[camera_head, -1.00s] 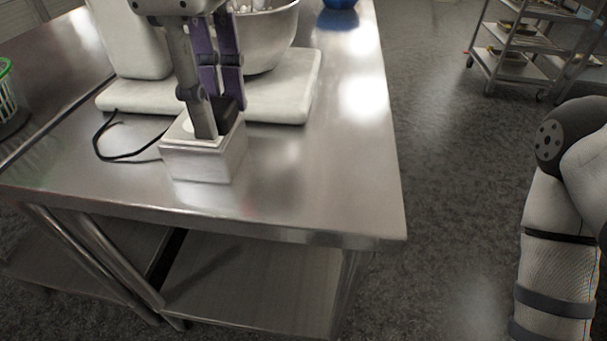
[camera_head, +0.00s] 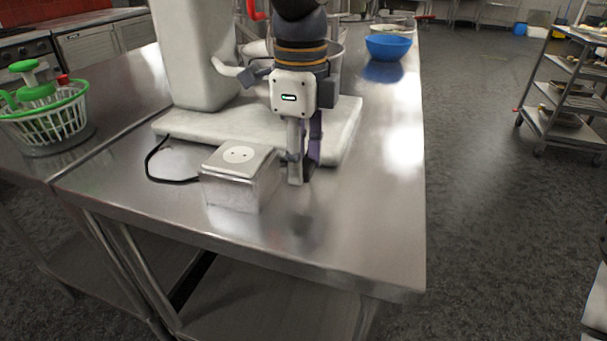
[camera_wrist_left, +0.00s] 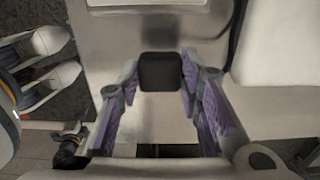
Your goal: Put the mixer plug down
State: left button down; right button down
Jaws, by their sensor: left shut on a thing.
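My left gripper (camera_head: 301,172) points down over the steel table, just right of the metal socket box (camera_head: 232,190). It is shut on the black mixer plug (camera_wrist_left: 160,72), which shows between the purple finger pads in the left wrist view. In the head view the fingers mostly hide the plug, and I cannot tell whether it touches the table. The white socket face (camera_head: 239,155) on top of the box is empty. The white mixer (camera_head: 190,55) stands behind on its broad base (camera_head: 200,124).
A black cord (camera_head: 152,168) loops on the table left of the box. A green and white basket (camera_head: 50,122) stands at the left. A blue bowl (camera_head: 388,47) sits farther back. The tabletop (camera_head: 370,220) is clear to the right and front, up to its edge.

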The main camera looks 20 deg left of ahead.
aim_at(303, 198)
pick_arm(q)
jog(key=f, duration=0.3)
jog(key=shift+w+f, duration=0.35)
jog(key=shift+f, duration=0.05)
jog(key=shift+f, duration=0.55)
jog(key=c, duration=1.1)
grip_release()
notch_tip(303, 198, up, 13)
jog(key=shift+r, duration=0.1)
